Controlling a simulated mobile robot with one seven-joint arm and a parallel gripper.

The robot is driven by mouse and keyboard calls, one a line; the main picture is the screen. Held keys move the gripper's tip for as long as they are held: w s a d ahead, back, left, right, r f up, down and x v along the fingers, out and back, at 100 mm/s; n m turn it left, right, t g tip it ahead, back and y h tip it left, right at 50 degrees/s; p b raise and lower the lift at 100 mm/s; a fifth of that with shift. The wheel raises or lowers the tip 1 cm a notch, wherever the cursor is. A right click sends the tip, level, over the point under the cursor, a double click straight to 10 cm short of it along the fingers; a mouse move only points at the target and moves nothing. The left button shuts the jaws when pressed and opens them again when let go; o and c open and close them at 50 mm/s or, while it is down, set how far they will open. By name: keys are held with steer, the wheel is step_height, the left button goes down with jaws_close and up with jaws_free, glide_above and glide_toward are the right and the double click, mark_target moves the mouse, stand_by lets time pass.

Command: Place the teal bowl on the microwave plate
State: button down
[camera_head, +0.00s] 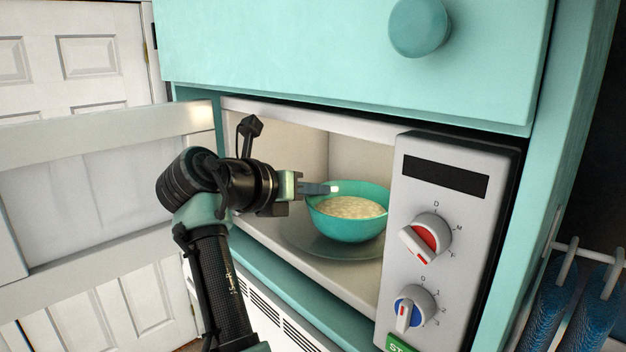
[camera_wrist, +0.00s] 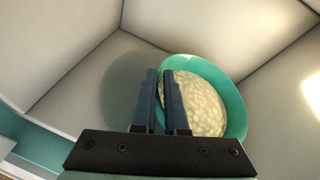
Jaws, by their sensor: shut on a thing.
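The teal bowl (camera_head: 348,230) holds a pale, lumpy food and is inside the open microwave. It is upright over the round microwave plate (camera_head: 305,240), towards the plate's right side; whether its base touches the plate is hard to tell. My gripper (camera_head: 333,188) reaches in from the left and is shut on the bowl's left rim. In the wrist view, the two fingers (camera_wrist: 166,88) pinch the rim of the bowl (camera_wrist: 234,105), and part of the plate (camera_wrist: 122,92) shows to the left. The fingers hide part of the bowl's near wall.
The microwave's control panel (camera_head: 440,230) with a red and a blue knob stands right of the opening. The microwave door (camera_head: 90,200) hangs open at the left. A teal cabinet (camera_head: 300,60) is above. Blue cloths (camera_head: 580,300) hang at the far right.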

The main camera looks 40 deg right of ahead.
steer(key=shift+a+r, duration=0.1)
steer(key=c, duration=0.9)
jaws_free()
